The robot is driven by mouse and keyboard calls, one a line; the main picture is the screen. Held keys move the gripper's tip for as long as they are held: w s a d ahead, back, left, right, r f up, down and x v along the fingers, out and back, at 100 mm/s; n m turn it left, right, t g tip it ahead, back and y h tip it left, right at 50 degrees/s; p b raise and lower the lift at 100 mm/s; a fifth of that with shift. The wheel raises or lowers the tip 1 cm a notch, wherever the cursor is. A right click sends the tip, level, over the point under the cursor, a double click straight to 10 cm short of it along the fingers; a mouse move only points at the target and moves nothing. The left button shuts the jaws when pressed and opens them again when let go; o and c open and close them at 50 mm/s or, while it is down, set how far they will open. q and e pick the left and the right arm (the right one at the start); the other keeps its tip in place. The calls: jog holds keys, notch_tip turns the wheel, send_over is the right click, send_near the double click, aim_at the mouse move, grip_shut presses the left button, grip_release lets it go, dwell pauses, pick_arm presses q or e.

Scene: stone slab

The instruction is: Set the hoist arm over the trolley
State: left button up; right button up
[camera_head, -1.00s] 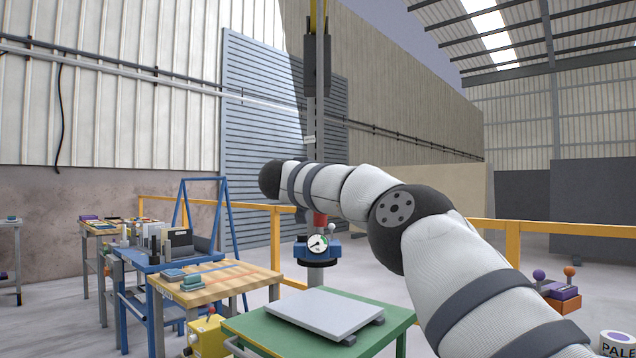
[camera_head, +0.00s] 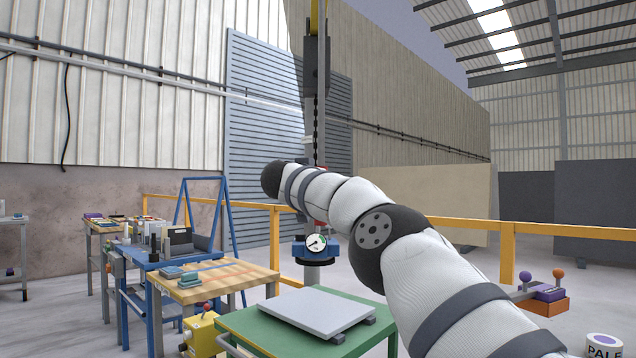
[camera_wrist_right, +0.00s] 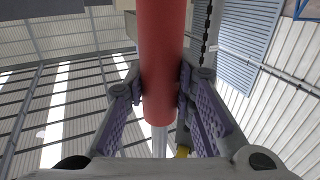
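The hoist's dark body (camera_head: 316,64) hangs high near the middle of the head view, under a yellow beam (camera_head: 314,14). A chain (camera_head: 316,130) runs down to a blue lifter with a round gauge (camera_head: 316,244). A blue A-frame (camera_head: 222,208) stands at left and a green table (camera_head: 268,330) in front; I cannot tell which is the trolley. In the right wrist view a red handle (camera_wrist_right: 162,60) lies between the fingers of my right gripper (camera_wrist_right: 162,98), which appear shut on it. My right arm hides this gripper in the head view. My left gripper is not in view.
A grey slab (camera_head: 318,312) lies on the green table. A wooden-topped table (camera_head: 215,283) stands to its left, with a yellow box (camera_head: 202,335) below. A yellow rail (camera_head: 570,230) runs behind. A control box (camera_head: 542,295) and a white drum (camera_head: 604,345) are at right.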

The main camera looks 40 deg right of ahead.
jog(key=o, duration=0.4)
jog(key=shift+s+d+r, duration=0.1)
jog(key=shift+s+d, duration=0.45)
jog(key=shift+d, duration=0.1)
jog(key=shift+o, duration=0.3)
jog(key=shift+s+d, duration=0.2)
jog(key=shift+w, duration=0.1)
jog(key=shift+a, duration=0.15)
jog(key=v, duration=1.2)
jog(key=shift+w, duration=0.15)
